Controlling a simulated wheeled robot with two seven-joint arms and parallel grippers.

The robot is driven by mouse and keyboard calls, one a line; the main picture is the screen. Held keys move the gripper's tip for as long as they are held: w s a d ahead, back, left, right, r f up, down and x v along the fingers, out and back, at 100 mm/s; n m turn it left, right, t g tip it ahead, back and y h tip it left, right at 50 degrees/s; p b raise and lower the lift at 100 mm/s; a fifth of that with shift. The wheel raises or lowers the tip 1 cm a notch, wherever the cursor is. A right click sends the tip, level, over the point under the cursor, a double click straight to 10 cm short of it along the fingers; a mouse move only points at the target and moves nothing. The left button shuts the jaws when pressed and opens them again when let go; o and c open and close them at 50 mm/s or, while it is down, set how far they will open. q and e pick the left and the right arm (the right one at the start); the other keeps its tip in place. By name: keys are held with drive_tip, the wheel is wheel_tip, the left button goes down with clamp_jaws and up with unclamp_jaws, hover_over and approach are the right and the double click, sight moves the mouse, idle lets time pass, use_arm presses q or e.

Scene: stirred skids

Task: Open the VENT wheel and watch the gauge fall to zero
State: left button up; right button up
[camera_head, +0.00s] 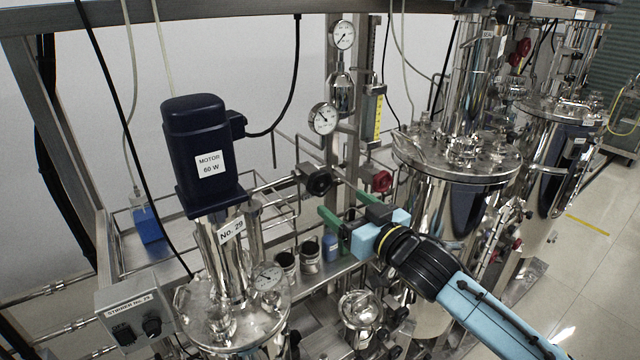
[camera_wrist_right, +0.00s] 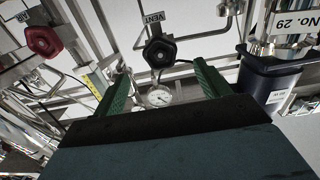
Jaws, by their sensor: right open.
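The VENT wheel (camera_head: 317,180) is a black knobbed handwheel on a horizontal steel pipe. In the right wrist view the VENT wheel (camera_wrist_right: 159,52) has its label just above it and lies ahead, between the lines of my fingers. My right gripper (camera_head: 345,205) has green fingers, spread apart and empty, just below and right of the wheel. It also shows in the wrist view (camera_wrist_right: 162,85), with a gap to the wheel. A round white gauge (camera_head: 323,118) sits above the wheel, another gauge (camera_head: 343,35) higher up. Their readings are too small to tell. My left gripper is out of view.
A red handwheel (camera_head: 381,181) is close to the right of the VENT wheel. A large steel tank (camera_head: 455,165) stands right. Pipes crowd the wheels.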

sight(322, 187)
drive_tip(key=x, duration=0.9)
drive_tip(key=shift+w+a, duration=0.2)
drive_tip(key=shift+w, duration=0.05)
drive_tip(key=shift+c, duration=0.4)
drive_tip(key=c, duration=0.9)
